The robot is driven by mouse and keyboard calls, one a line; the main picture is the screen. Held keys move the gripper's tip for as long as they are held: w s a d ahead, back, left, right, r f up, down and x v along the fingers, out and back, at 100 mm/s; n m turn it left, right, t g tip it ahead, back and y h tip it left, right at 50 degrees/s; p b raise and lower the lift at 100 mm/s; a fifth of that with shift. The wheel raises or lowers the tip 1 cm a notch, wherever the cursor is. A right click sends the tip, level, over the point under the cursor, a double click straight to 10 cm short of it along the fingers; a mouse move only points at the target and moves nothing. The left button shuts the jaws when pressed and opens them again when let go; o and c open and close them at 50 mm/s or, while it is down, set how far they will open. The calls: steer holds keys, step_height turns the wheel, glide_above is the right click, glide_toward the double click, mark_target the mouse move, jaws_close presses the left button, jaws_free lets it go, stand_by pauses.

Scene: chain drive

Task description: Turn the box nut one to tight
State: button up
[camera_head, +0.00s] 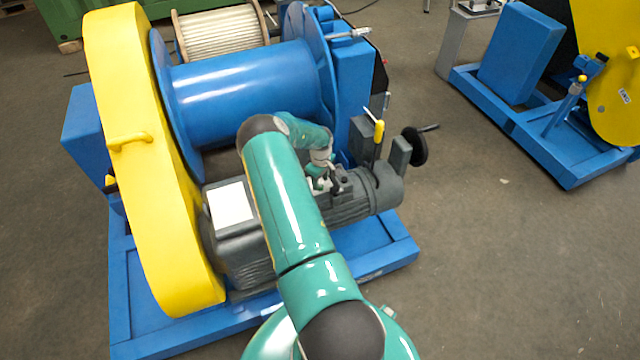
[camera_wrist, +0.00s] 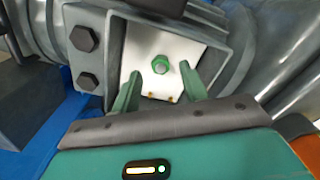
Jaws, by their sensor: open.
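The nut (camera_wrist: 160,64) is small and green, around a grey stud end on a white plate (camera_wrist: 146,44) inside a grey open box on the motor. My gripper (camera_wrist: 161,73) is open in the wrist view, its two green fingers pointing at the plate. The left fingertip is left of the nut and the right one right of it. Both look apart from the nut, and I cannot tell their depth. In the head view my gripper (camera_head: 318,183) is at the grey motor (camera_head: 350,207), and the nut cannot be made out there.
Two dark hex bolts (camera_wrist: 84,38) are on the box's left flange. A yellow-handled lever (camera_head: 378,135) and a black handwheel (camera_head: 414,147) stand right of my gripper. A blue drum (camera_head: 250,90) and yellow chain guard (camera_head: 150,170) are behind and left.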

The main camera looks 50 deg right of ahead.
mark_target(320, 187)
steer(key=shift+f, duration=1.15)
steer(key=shift+c, duration=0.2)
jaws_close()
